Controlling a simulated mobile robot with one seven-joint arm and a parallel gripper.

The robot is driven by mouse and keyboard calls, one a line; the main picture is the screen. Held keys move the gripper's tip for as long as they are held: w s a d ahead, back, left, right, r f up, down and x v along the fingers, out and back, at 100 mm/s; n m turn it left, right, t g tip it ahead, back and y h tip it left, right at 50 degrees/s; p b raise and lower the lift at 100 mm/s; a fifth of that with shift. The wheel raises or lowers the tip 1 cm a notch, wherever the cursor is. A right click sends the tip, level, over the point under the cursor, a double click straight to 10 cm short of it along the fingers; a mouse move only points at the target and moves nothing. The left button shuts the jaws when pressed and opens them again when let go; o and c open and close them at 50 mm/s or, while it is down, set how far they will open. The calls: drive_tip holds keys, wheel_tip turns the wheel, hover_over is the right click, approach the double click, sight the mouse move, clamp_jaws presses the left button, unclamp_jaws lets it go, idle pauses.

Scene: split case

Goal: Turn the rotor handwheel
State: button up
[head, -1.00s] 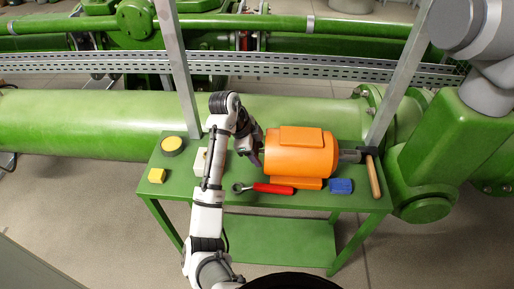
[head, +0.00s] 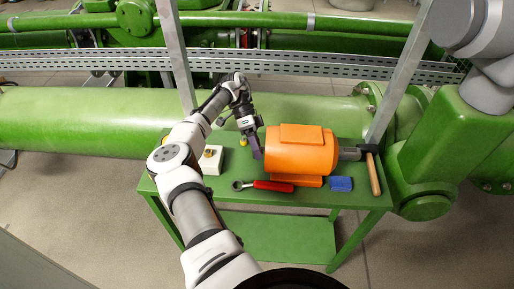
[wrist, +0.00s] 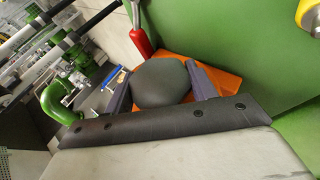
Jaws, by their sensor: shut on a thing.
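The orange motor housing (head: 299,153) lies on its side on the green bench. A dark grey rounded wheel or knob (wrist: 162,82), seemingly the rotor handwheel, shows in the wrist view in front of the orange housing. My gripper (head: 256,148) is at the left end of the housing in the head view, its purple-grey fingers pointing down. In the wrist view my gripper (wrist: 162,90) has one finger on each side of the grey wheel and is shut on it. In the head view the wheel is hidden behind my gripper, so its turn angle cannot be told.
A red-handled wrench (head: 268,185) and a blue block (head: 341,184) lie along the bench's front. A wooden-handled tool (head: 375,174) is at the right end, by the grey shaft (head: 350,153). A white box (head: 211,161) stands left of my gripper. Metal posts rise behind.

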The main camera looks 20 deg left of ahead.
drive_tip(key=shift+g, duration=0.6)
drive_tip(key=shift+d+g+h, duration=0.1)
drive_tip(key=shift+g+h, duration=0.3)
drive_tip(key=o, duration=1)
